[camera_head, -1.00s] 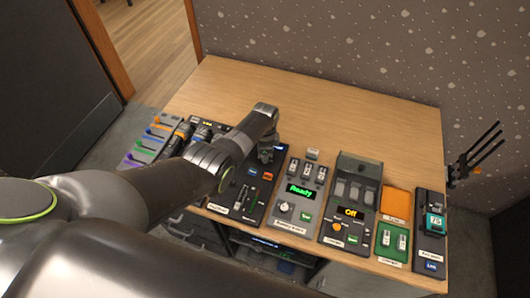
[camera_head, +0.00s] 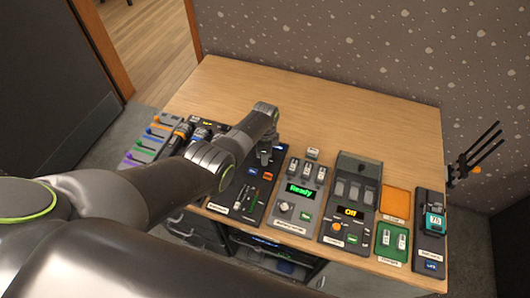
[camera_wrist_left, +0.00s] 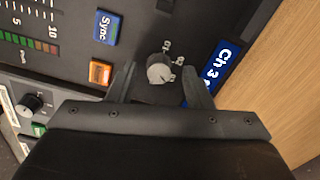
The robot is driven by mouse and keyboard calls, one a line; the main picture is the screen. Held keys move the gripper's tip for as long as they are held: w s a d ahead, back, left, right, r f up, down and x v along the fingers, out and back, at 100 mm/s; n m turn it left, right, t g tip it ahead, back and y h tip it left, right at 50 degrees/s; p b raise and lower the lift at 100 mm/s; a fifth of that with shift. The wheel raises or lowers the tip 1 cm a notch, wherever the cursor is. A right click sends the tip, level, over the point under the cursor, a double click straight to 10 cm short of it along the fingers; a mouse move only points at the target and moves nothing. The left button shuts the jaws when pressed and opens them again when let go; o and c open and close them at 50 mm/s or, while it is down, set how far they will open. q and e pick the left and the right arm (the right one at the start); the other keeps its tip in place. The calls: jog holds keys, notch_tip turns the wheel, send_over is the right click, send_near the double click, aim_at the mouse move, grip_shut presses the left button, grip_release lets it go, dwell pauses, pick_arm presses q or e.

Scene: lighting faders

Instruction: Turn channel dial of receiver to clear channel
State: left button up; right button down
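The receiver (camera_head: 247,201) is a dark panel left of the middle of the table, partly hidden behind my left arm. The left wrist view shows its grey channel dial (camera_wrist_left: 159,72) with small marks around it, and a blue display (camera_wrist_left: 216,64) reading "Ch 3". A blue Sync button (camera_wrist_left: 106,27) and an orange button (camera_wrist_left: 101,73) are left of the dial. My left gripper (camera_wrist_left: 161,76) is open, its fingers on either side of the dial; I cannot tell if they touch it. In the head view the gripper (camera_head: 265,157) is over the receiver's far end. My right gripper is not in view.
Right of the receiver stand a panel with a green "Ready" display (camera_head: 299,190), a panel reading "Off" (camera_head: 350,212), an orange tray (camera_head: 396,203), a green tray (camera_head: 381,247) and a tester (camera_head: 431,228). Colored faders (camera_head: 148,141) are at the left. The table's back (camera_head: 330,110) is clear.

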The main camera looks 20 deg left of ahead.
pick_arm(q)
jog(key=shift+r+p, duration=0.3)
jog(key=shift+r, duration=0.25)
notch_tip(320, 180, up, 5)
jog(key=shift+r+p, duration=0.1)
jog(key=shift+p, duration=0.75)
notch_tip(320, 180, up, 11)
jog(key=shift+b, duration=0.3)
